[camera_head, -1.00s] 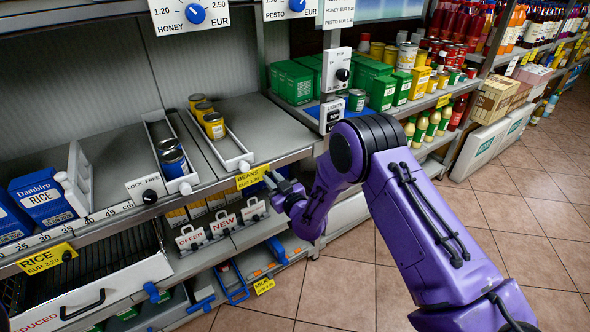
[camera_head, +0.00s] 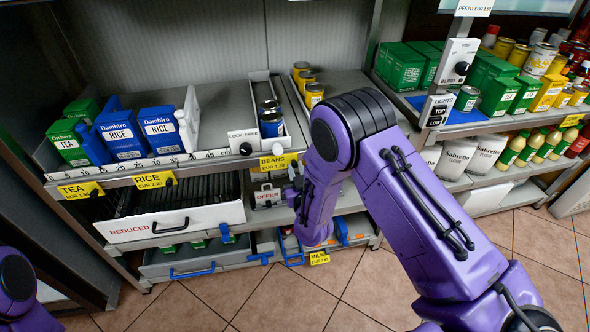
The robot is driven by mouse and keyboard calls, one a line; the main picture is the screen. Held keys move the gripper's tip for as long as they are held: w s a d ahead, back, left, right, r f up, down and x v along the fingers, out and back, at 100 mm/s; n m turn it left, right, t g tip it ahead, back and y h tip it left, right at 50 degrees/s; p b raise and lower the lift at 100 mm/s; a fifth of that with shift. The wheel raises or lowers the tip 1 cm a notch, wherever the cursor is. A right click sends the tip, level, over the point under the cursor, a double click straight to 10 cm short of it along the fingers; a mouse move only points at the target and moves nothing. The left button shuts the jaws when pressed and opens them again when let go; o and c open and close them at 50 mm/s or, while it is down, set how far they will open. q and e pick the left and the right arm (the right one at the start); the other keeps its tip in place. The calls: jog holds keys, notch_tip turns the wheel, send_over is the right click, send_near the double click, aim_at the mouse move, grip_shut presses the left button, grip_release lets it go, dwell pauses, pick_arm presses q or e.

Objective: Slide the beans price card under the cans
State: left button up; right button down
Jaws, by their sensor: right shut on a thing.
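The yellow beans price card (camera_head: 278,162) is on the front rail of the middle shelf, below the lane of blue cans (camera_head: 271,123). A second lane to its right holds yellow cans (camera_head: 309,88). My right gripper (camera_head: 293,188) is at the card's lower right and shut on it; the forearm hides part of the grip and the rail to the right. Of my left arm only a purple link shows at the lower left; its gripper is out of view.
A lock-free plate (camera_head: 243,140) with a black knob sits left of the card. Rice (camera_head: 155,180) and tea (camera_head: 80,190) price cards are further left on the rail. Below are a reduced drawer (camera_head: 175,222) and an offer sign (camera_head: 267,196). The tiled floor in front is clear.

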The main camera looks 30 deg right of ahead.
jog(key=c, duration=1)
grip_release()
jog(key=b+v, duration=0.1)
jog(key=v, duration=0.9)
jog(key=shift+s+a, duration=0.1)
jog(key=shift+s, duration=0.2)
